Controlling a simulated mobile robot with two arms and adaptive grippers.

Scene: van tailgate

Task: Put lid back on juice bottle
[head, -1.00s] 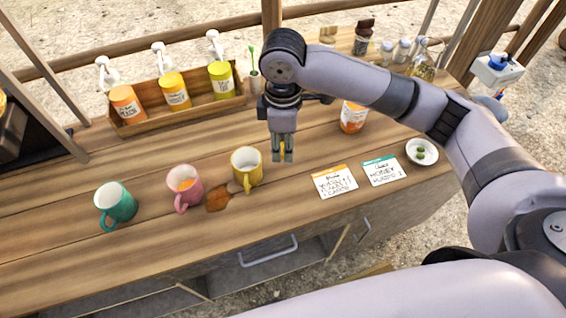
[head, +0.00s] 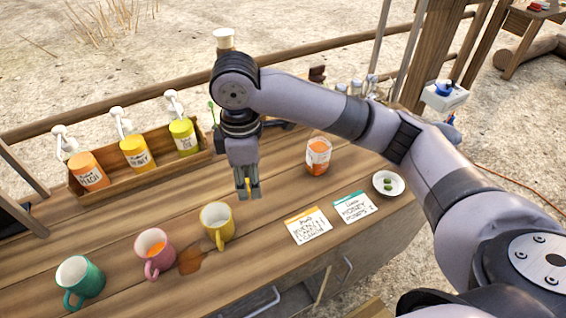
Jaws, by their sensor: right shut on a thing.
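The juice bottle (head: 318,157) stands upright on the wooden counter, right of my right gripper. It is clear, with orange juice and a white label, and its top shows no coloured lid. My right gripper (head: 248,190) points down over the counter, left of the bottle and apart from it. It is shut on a small yellow piece, which looks like the lid (head: 248,184) and is mostly hidden between the fingers. My left gripper is out of view.
Green (head: 80,281), pink (head: 154,254) and yellow (head: 216,224) mugs stand at front left, beside a brown spill (head: 192,261). A wooden rack (head: 150,179) holds pump bottles behind. Two cards (head: 307,226) and a white dish (head: 388,184) lie at right.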

